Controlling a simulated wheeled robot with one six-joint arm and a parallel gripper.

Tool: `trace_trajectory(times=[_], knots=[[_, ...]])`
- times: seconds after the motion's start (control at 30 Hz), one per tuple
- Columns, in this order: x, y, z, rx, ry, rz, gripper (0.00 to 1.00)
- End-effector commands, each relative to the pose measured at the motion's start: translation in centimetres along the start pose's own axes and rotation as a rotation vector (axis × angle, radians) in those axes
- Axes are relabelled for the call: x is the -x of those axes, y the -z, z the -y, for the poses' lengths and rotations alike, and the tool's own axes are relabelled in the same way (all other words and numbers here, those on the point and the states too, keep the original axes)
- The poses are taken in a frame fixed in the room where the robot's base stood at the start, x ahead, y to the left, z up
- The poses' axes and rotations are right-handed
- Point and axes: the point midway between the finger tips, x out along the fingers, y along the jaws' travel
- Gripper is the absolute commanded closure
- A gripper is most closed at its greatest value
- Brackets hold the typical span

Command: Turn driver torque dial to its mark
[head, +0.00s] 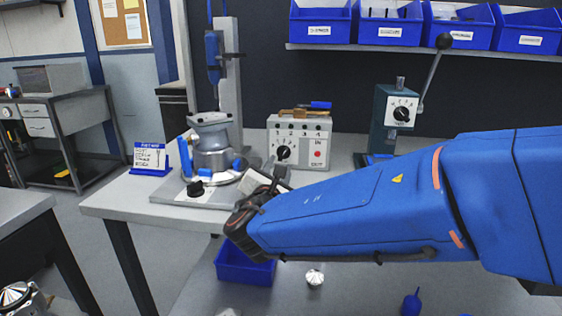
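Several dials show, and I cannot tell which is the driver torque dial. A black dial (284,152) with a white scale is on the front of the grey control box (309,141). A black knob (196,188) with a white plate sits at the front left of the fixture base, below the blue driver (213,54) on its column. A third dial (402,114) is on the dark lever press (386,137) at the right. Pointer marks are too small to read. My gripper (269,182) is near the bench's front edge, below the control box and right of the knob. Its fingertips are small and partly hidden.
A machined housing (212,150) stands on the fixture. A blue-framed sign (149,158) is at the bench's left (110,206). Tools lie on the control box. Blue bins (320,22) line the shelf above. A blue bin (244,264) and a metal part (315,277) are below the bench.

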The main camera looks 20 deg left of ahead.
Motion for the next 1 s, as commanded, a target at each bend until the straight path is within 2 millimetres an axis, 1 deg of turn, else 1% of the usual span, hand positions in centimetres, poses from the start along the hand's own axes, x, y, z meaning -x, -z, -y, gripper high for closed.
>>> trace_trajectory(times=[0.03,0.3,0.4,0.5,0.6,0.7,1.0], knots=[[1.2,0.0,-0.1,0.0,-0.003,-0.001,0.71],[6.5,0.1,-0.1,0.001,-0.003,-0.001,0.71],[8.2,0.0,-0.1,0.0,-0.003,0.0,0.71],[9.4,0.0,-0.1,0.0,-0.002,-0.001,0.71],[10.3,0.0,-0.1,0.0,-0.002,0.0,0.71],[10.8,0.0,0.0,0.0,0.0,0.0,0.71],[11.0,0.0,0.0,0.0,0.0,0.0,0.71]])
